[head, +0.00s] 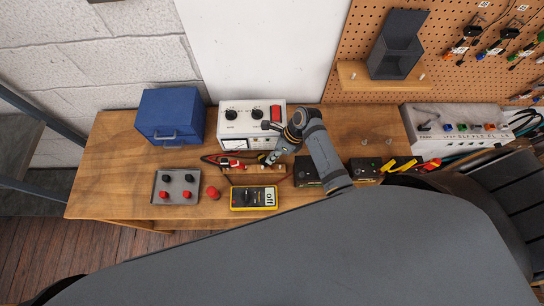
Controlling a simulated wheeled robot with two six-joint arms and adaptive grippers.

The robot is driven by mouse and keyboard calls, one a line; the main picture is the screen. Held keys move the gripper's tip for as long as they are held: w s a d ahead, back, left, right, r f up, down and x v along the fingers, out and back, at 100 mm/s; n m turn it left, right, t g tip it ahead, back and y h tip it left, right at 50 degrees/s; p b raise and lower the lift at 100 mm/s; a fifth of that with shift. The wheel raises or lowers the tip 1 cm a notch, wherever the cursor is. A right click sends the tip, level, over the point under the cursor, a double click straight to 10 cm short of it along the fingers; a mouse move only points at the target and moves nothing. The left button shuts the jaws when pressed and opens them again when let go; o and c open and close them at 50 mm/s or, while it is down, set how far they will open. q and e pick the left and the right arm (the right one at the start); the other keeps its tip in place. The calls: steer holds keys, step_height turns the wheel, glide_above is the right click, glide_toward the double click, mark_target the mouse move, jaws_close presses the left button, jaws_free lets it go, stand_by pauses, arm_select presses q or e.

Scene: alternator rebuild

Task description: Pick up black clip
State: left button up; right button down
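My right gripper (269,159) reaches down over the bench, above or at a small wooden block (240,169) behind the yellow multimeter. Its fingers are small and dark here, and I cannot tell whether they are open or shut. I cannot pick out the black clip for certain; a dark shape at the fingertips may be the clip or the fingers themselves. A red clip (230,162) with a dark lead lies just left of the gripper. My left gripper is not in view.
A yellow multimeter (254,197) lies in front, with a grey tray of red and black knobs (176,174) and a red piece (213,192) to its left. Behind stand a blue toolbox (170,115) and a white power unit (246,127). Black boxes (364,168) sit right.

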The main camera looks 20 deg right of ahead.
steer(key=c, duration=0.6)
jaws_free()
steer(key=shift+o, duration=0.9)
steer(key=shift+a+r, duration=0.1)
steer(key=shift+w, duration=0.1)
